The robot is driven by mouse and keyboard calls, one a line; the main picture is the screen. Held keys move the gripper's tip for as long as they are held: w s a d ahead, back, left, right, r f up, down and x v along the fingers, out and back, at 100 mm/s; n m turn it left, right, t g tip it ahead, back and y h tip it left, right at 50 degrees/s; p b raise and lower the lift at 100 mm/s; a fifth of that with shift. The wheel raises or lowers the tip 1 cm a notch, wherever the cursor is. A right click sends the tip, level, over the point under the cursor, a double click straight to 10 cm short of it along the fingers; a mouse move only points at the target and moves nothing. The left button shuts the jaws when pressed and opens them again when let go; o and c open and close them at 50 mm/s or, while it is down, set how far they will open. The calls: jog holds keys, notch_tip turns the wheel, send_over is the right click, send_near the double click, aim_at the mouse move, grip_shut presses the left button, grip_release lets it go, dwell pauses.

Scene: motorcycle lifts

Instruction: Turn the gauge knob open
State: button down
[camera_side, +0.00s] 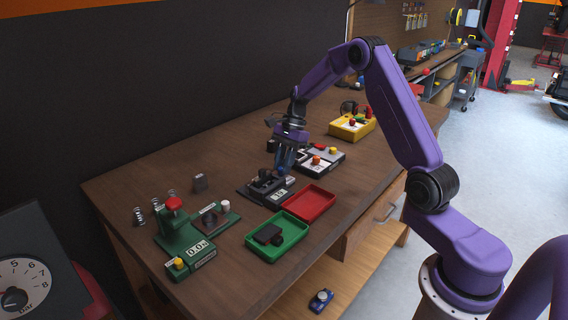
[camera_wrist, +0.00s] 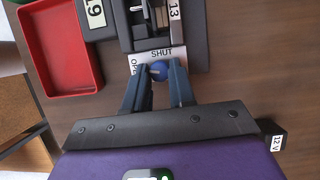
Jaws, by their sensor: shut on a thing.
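The gauge knob (camera_wrist: 158,70) is small, round and blue. It sits on a white plate marked OPEN and SHUT, at the edge of a dark device (camera_wrist: 190,35) with labels 19 and 13. My gripper (camera_wrist: 154,73) has its two fingers closed on either side of the knob. In the side view the dark device (camera_side: 257,192) stands mid-table, and my gripper (camera_side: 284,158) reaches down to the blue knob at its far end. The fingers partly cover the knob and the OPEN label, so where the knob points is hard to tell.
A red tray (camera_side: 329,205) and a green tray (camera_side: 301,243) holding a dark block lie in front of the device. A white device (camera_side: 335,166) and a yellow box (camera_side: 364,130) stand behind. A green press (camera_side: 172,233) and several springs are at the left.

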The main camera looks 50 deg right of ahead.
jog(key=shift+w+n+g, duration=0.1)
jog(key=shift+n+g, duration=0.4)
jog(key=shift+n, duration=0.7)
jog(key=c, duration=0.9)
grip_release()
jog(key=shift+c, duration=0.2)
jog(key=v, duration=1.7)
jog(key=shift+r, duration=0.25)
jog(key=shift+w+a, duration=0.15)
